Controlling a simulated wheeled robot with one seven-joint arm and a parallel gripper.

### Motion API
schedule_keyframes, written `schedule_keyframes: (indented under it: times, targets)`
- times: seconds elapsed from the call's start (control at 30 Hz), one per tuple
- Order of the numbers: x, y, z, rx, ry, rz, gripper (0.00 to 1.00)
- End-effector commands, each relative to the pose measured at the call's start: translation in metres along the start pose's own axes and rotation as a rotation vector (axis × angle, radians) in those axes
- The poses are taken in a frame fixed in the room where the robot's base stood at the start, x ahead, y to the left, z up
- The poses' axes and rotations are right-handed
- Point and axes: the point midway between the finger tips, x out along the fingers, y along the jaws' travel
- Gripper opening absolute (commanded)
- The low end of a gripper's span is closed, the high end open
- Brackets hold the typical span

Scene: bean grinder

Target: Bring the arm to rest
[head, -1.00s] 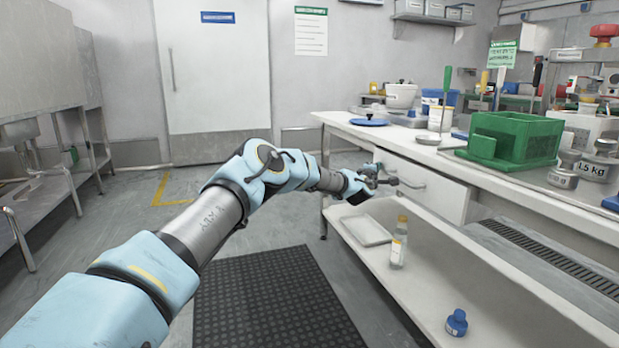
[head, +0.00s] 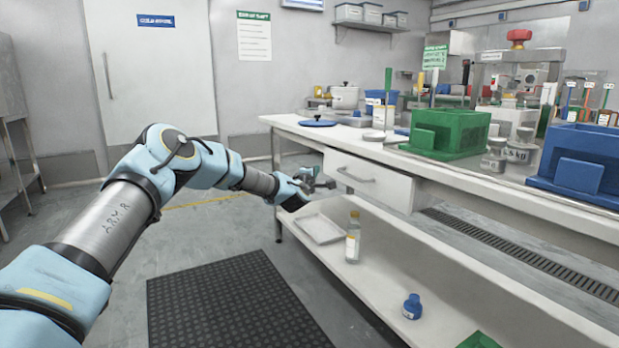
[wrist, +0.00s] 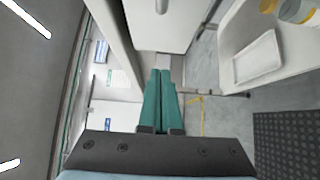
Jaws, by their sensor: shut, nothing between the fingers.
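My gripper (head: 322,181) is at the end of my outstretched arm, in front of the left end of the workbench. It is near the white drawer (head: 368,185), which stands out from the bench front. In the wrist view the two green fingers of my gripper (wrist: 166,72) lie side by side, shut with nothing between them. I cannot tell from the head view how far the fingertips are from the drawer.
The lower shelf holds a white tray (head: 320,229), a yellow-capped bottle (head: 353,238) and a blue bottle (head: 412,307). A green bin (head: 450,132) and a blue bin (head: 580,165) stand on the worktop. Open floor with a black mat (head: 235,305) lies left of the bench.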

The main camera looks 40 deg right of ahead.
Motion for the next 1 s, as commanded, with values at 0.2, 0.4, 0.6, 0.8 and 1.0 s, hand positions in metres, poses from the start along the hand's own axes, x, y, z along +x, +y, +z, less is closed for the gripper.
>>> schedule_keyframes:
  times: [0.2, 0.4, 0.6, 0.8, 1.0]
  targets:
    - [-0.033, 0.001, -0.001, 0.001, 0.0, -0.002, 0.0]
    - [-0.053, 0.0, -0.001, 0.0, 0.001, -0.001, 0.0]
    - [-0.059, 0.0, -0.001, 0.0, 0.001, 0.001, 0.0]
    - [-0.063, 0.001, -0.004, 0.038, -0.013, -0.021, 0.0]
    - [-0.109, -0.01, -0.04, 0.321, -0.103, -0.211, 0.0]
